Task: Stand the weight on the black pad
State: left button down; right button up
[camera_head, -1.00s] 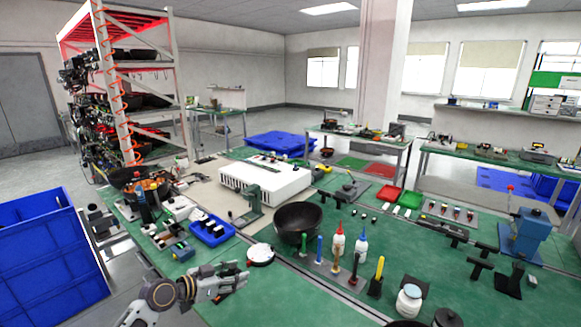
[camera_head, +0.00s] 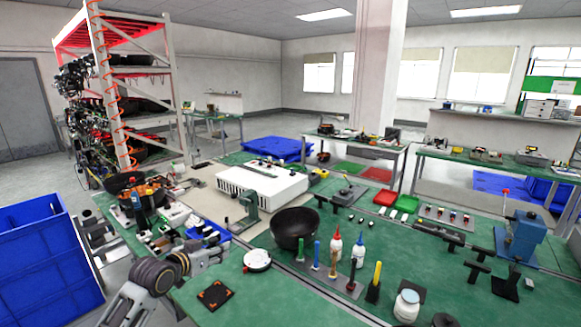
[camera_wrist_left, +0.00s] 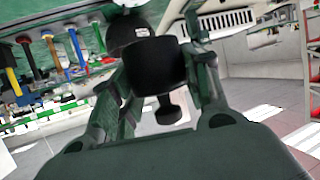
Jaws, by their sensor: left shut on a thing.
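The black pad (camera_head: 216,294) lies flat on the green table near its front left edge, a dark square with orange marks at its corners, and nothing stands on it. My left gripper (camera_head: 214,256) is above the table, up and slightly left of the pad. In the left wrist view its fingers (camera_wrist_left: 157,85) are shut on the weight (camera_wrist_left: 155,66), a black body with a narrower neck and knob. The weight is clear of the table in that view. In the head view I cannot make the weight out at the gripper. My right gripper is not in view.
A white round dial (camera_head: 257,260) lies right of the gripper. A black bowl (camera_head: 294,228) and a rack of upright tools (camera_head: 330,275) stand further right. A blue tray (camera_head: 205,236) sits behind the gripper. Green table around the pad is clear.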

pick_arm(q)
jog(key=shift+s+d+r+n+y, duration=0.15)
jog(key=shift+s+r+n, duration=0.1)
jog(key=shift+r, duration=0.25)
jog(key=shift+s+r+n+y, duration=0.15)
jog(key=shift+s+r, duration=0.05)
jog(key=shift+r, duration=0.3)
jog(key=shift+s+r, duration=0.15)
jog(key=shift+s, duration=0.2)
jog(key=s+d+f+n+y, duration=0.1)
jog(key=s+f+n+y, duration=0.2)
jog(key=s+f, duration=1.2)
notch_tip(320, 180, down, 3)
jog(key=shift+s+f+t+y, duration=0.2)
jog(key=shift+s+t+y, duration=0.1)
jog(key=shift+t+y, duration=0.15)
jog(key=shift+w+r, duration=0.1)
dwell(2.6)
